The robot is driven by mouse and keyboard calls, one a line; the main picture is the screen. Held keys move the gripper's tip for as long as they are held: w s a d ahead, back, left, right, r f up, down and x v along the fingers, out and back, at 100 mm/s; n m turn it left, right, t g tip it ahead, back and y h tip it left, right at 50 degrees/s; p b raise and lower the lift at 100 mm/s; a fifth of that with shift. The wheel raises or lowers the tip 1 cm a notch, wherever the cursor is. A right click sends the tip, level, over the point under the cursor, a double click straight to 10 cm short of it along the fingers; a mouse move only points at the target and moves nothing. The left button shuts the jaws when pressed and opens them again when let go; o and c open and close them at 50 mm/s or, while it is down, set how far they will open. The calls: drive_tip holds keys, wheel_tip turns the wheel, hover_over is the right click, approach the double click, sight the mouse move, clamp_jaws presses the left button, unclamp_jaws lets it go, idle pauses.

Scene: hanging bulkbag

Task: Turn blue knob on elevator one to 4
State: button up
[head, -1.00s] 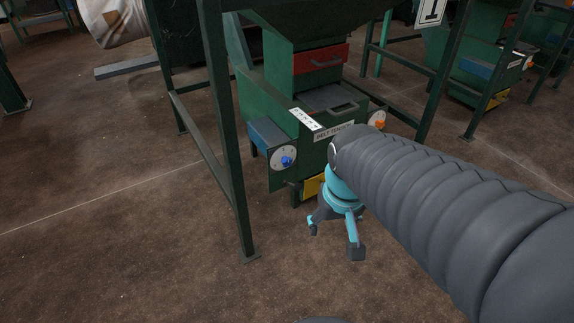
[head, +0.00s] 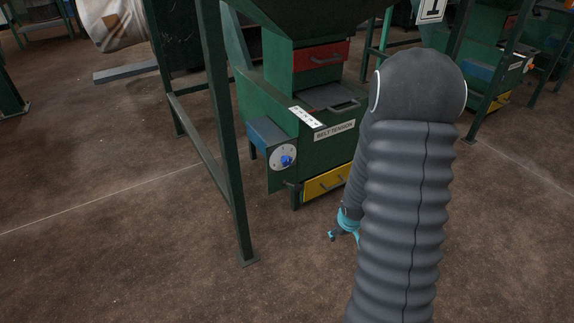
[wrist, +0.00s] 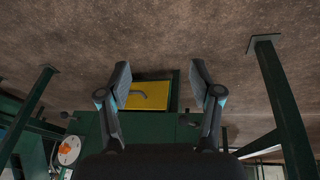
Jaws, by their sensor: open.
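The blue knob (head: 286,160) sits on a round pale dial (head: 283,157) on the lower left front of the green elevator (head: 318,150). The number it points to is too small to read. I cannot make out the blue knob in the wrist view. My gripper (head: 343,235) hangs low, in front of and to the right of the knob, apart from the machine and partly hidden by my arm. In the wrist view my gripper (wrist: 160,80) is open and empty, with its fingers framing the yellow drawer (wrist: 148,95).
An orange knob (wrist: 67,149) on a white dial shows in the wrist view. A red drawer (head: 321,57) and a "BELT TENSION" label (head: 335,131) are on the machine. A green frame post (head: 226,130) stands left of the dial. A sign reading 1 (head: 431,9) hangs above. The front floor is clear.

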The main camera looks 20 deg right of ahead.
drive_tip(key=w+f+n+t+y, duration=0.1)
drive_tip(key=w+f+n+t, duration=0.15)
drive_tip(key=w+f, duration=0.35)
drive_tip(key=n+t+y, duration=0.4)
drive_tip(key=t+y, duration=0.2)
drive_tip(key=t, duration=0.5)
approach(288, 163)
drive_tip(key=shift+m+h, duration=0.25)
drive_tip(key=shift+h, duration=0.05)
drive_tip(key=b+x, duration=0.1)
drive_tip(key=x, duration=0.8)
drive_tip(key=shift+w+a+r, duration=0.15)
drive_tip(key=shift+w+a, duration=0.1)
drive_tip(key=c, duration=1.1)
